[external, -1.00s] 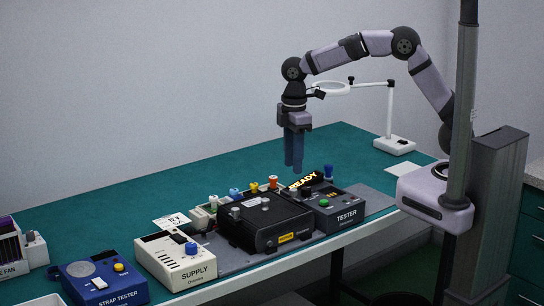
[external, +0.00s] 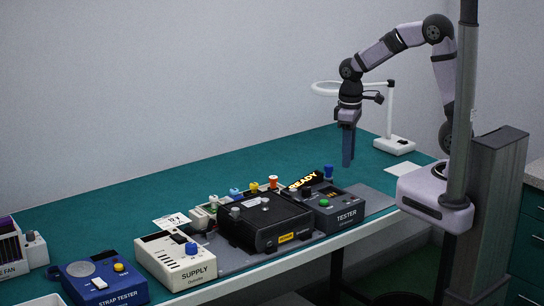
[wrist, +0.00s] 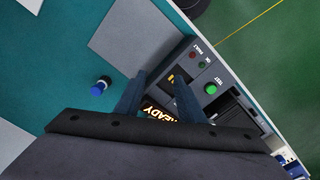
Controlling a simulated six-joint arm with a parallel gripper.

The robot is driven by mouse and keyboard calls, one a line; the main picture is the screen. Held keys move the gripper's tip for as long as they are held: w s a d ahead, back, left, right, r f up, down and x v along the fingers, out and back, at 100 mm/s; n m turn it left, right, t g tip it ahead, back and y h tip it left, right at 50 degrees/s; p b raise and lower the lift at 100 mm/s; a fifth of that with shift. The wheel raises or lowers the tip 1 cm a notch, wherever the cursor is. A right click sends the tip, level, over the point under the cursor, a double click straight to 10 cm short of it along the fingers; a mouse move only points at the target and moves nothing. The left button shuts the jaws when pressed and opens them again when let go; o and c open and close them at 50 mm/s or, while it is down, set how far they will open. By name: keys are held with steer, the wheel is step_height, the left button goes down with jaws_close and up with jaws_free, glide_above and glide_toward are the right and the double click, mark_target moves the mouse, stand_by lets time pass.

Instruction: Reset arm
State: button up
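The tester's lit READY sign (external: 305,180) shows below the fingers in the wrist view (wrist: 160,112).
A black box (external: 265,222), a cream supply (external: 175,260) and a blue strap tester (external: 100,282) line the front edge. A ring magnifier (external: 390,110) stands behind my arm. A blue-topped knob (external: 328,172) stands near the tester.

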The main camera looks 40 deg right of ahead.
steer(key=s+d+f+m, duration=0.4)
steer(key=s+d+m, duration=0.2)
steer(key=s+d, duration=0.3)
steer(key=shift+s+d+m, duration=0.4)
steer(key=shift+d, duration=0.6)
